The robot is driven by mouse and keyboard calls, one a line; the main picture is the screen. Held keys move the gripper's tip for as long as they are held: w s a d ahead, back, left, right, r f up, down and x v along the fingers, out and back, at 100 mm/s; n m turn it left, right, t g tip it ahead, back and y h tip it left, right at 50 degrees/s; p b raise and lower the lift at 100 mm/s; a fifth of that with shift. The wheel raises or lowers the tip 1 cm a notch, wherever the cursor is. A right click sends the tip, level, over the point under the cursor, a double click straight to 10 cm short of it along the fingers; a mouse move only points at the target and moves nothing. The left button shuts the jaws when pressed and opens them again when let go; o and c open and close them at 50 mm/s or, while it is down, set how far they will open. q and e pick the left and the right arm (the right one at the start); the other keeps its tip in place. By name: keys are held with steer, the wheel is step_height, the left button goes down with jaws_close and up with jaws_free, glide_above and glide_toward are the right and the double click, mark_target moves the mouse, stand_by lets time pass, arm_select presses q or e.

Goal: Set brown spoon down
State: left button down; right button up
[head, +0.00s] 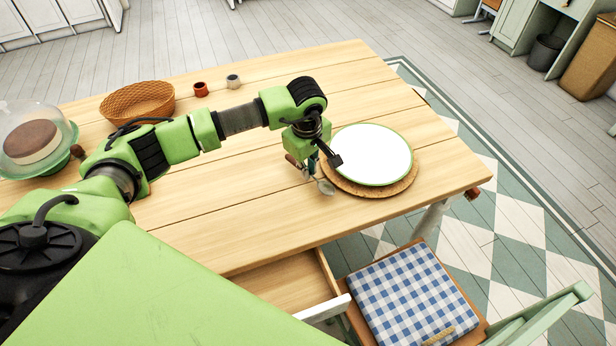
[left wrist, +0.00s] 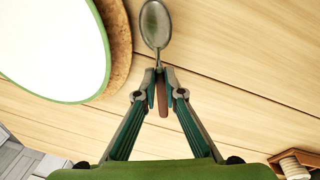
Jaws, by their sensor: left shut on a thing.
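The brown spoon has a metal bowl (left wrist: 155,25) and a brown handle (left wrist: 184,118). It also shows small in the head view, with its bowl (head: 326,187) beside the cork mat. My left gripper (left wrist: 160,76) is shut on the spoon near where the handle meets the neck. In the head view, my left gripper (head: 312,162) is at the left edge of the white plate (head: 374,152), low over the wooden table (head: 230,215). I cannot tell whether the spoon touches the table. My right gripper is not in view.
The green-rimmed plate lies on a round cork mat (head: 391,190). A wicker basket (head: 138,101), two small cups (head: 200,89) (head: 233,81) and a domed cake stand (head: 35,142) stand farther left. An open drawer (head: 285,287) and a checked-cushion chair (head: 410,300) are in front. Bare table lies left of the plate.

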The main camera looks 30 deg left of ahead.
arm_select(q)
step_height(320, 180, down, 2)
steer(key=shift+r, duration=0.1)
steer(key=c, duration=2.5)
jaws_free()
steer(key=shift+f+b, duration=0.2)
steer(key=shift+b, duration=0.15)
steer(key=shift+c, duration=0.2)
steer(key=o, duration=0.4)
steer(key=shift+r, duration=0.1)
